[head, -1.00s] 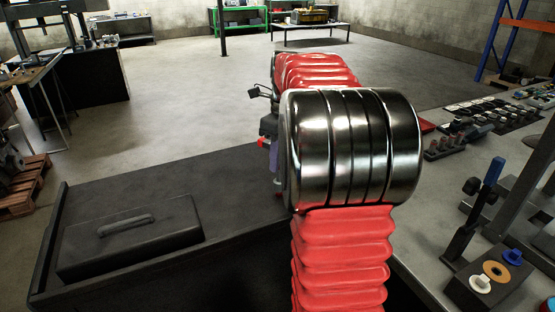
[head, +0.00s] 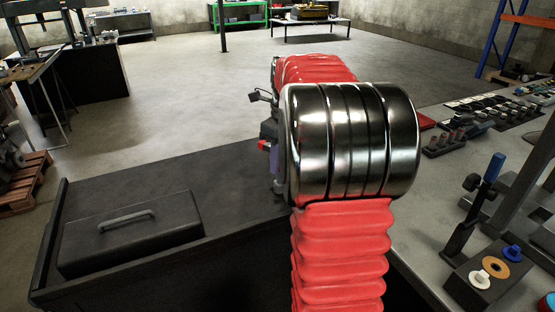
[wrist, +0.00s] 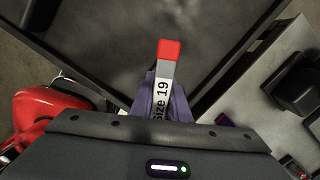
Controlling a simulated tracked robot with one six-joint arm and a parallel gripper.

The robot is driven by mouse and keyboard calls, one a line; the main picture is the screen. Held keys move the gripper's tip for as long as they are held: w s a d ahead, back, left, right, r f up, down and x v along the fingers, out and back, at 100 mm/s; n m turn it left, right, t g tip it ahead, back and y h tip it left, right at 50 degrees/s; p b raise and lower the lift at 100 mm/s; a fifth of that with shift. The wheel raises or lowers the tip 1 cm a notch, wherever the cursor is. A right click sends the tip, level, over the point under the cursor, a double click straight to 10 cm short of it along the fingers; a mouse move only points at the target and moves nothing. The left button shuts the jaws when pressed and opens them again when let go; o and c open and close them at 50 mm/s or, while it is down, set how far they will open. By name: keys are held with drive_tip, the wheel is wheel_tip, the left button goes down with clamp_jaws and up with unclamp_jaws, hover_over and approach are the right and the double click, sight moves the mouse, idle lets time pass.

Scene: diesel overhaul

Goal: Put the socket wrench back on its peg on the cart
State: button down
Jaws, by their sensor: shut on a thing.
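The socket wrench (wrist: 163,88) shows in the wrist view as a bar with a red end, a grey band and a white label reading "Size 19". My gripper (wrist: 165,108) is shut on it, with the bar standing out between the purple-grey fingers. Its other end is hidden by my wrist housing. In the head view my gripper (head: 275,158) shows only in part beside my arm, above the right part of the dark cart top (head: 225,165). A small red spot there may be the wrench's end. I cannot make out the wrench's peg in either view.
A dark toolbox (head: 130,232) with a grey handle lies on the left part of the cart. A grey bench (head: 425,240) stands at the right, with a blue-handled upright tool (head: 485,185), a block with rings (head: 490,280) and several small parts. My arm hides the middle.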

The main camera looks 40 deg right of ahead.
drive_tip(key=c, duration=1.6)
unclamp_jaws()
drive_tip(key=shift+o, duration=0.4)
drive_tip(key=o, duration=0.5)
drive_tip(key=shift+r, duration=4.45)
